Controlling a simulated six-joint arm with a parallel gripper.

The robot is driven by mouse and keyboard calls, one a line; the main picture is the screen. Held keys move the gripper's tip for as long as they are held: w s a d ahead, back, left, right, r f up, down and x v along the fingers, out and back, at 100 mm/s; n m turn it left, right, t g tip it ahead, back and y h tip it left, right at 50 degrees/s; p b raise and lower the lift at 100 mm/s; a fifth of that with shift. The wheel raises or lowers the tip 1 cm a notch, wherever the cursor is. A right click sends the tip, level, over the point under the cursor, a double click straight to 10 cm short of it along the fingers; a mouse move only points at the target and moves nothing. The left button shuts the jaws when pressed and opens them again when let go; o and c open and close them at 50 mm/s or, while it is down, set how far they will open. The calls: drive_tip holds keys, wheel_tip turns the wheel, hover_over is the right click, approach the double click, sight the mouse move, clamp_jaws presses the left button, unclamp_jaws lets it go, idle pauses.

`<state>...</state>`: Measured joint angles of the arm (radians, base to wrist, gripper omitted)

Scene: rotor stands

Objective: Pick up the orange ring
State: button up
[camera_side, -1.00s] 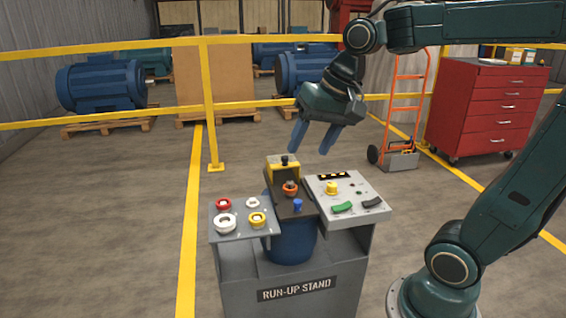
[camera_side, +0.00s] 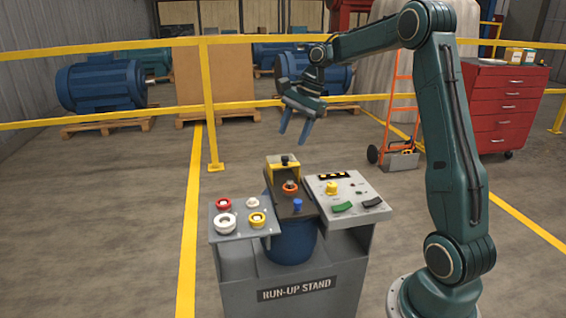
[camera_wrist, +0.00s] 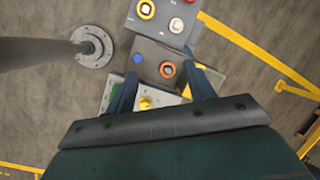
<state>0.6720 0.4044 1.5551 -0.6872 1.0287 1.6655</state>
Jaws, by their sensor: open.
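The orange ring (camera_side: 290,190) sits around a dark post or fitting on the dark middle panel of the run-up stand. It also shows in the wrist view (camera_wrist: 160,69), between the tips of my fingers in the picture. My gripper (camera_side: 294,138) is open and empty, its blue fingers pointing down. In the side view it hangs above the stand, clear of the ring, with a gap between fingertips and panel. The gripper's fingers (camera_wrist: 160,78) also show in the wrist view. Nothing hides the ring's upper side.
The left panel (camera_side: 240,233) holds red, white and yellow rings. A blue knob (camera_side: 298,204) stands close to the orange ring, with a yellow housing (camera_side: 283,168) behind it. The right panel (camera_side: 328,192) has a yellow knob and switches. Yellow rails (camera_side: 110,119) stand behind.

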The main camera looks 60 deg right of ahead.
drive_tip(key=d+f+m+y, duration=0.1)
drive_tip(key=d+f+m, duration=0.4)
drive_tip(key=d, duration=0.5)
wheel_tip(320, 180, down, 3)
drive_tip(key=shift+r, duration=0.2)
drive_tip(key=shift+w+f, duration=0.1)
drive_tip(key=shift+x, duration=4.2)
drive_tip(key=shift+a, duration=0.1)
drive_tip(key=shift+x, duration=2.55)
drive_tip(key=shift+a, duration=0.1)
drive_tip(key=c, duration=0.8)
